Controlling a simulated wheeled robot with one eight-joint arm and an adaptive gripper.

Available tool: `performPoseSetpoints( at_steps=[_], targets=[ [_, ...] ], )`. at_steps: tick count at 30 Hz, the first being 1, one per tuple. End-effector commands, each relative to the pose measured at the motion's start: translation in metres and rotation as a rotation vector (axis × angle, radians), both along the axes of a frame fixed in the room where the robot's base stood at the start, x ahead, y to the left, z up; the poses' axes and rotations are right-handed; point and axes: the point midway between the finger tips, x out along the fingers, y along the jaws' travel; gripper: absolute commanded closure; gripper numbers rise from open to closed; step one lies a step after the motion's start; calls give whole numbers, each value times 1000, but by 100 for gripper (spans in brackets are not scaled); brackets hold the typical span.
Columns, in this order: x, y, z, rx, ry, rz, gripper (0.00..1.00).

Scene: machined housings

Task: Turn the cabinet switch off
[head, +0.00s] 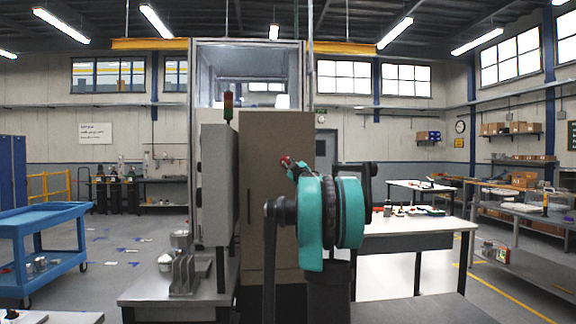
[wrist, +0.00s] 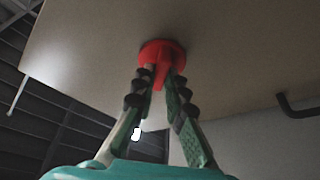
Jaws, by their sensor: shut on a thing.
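The cabinet (head: 276,135) is a tall brown box in the middle of the head view. Its plain face (wrist: 80,50) fills the upper part of the wrist view. The cabinet switch (wrist: 161,52) is a red round knob with a raised grip bar, pointing down the picture in the wrist view. My gripper (wrist: 162,78) is shut on the bar, one finger on each side. In the head view my gripper (head: 294,167) is small at the cabinet face, partly hidden by my teal arm, and only a bit of red shows there.
A black bar handle (wrist: 297,106) sits on the cabinet face, right of the switch in the wrist view. A grey bench with metal parts (head: 185,275) stands left of the cabinet. A white-topped table (head: 420,228) is on the right, and a blue cart (head: 40,225) at far left.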

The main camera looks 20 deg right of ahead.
Motion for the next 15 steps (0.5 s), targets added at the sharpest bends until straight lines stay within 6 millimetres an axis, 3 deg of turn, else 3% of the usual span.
performPoseSetpoints(
  at_steps=[15],
  targets=[
    [0, -1, 2, -468, 134, 1, 100]
  ],
)
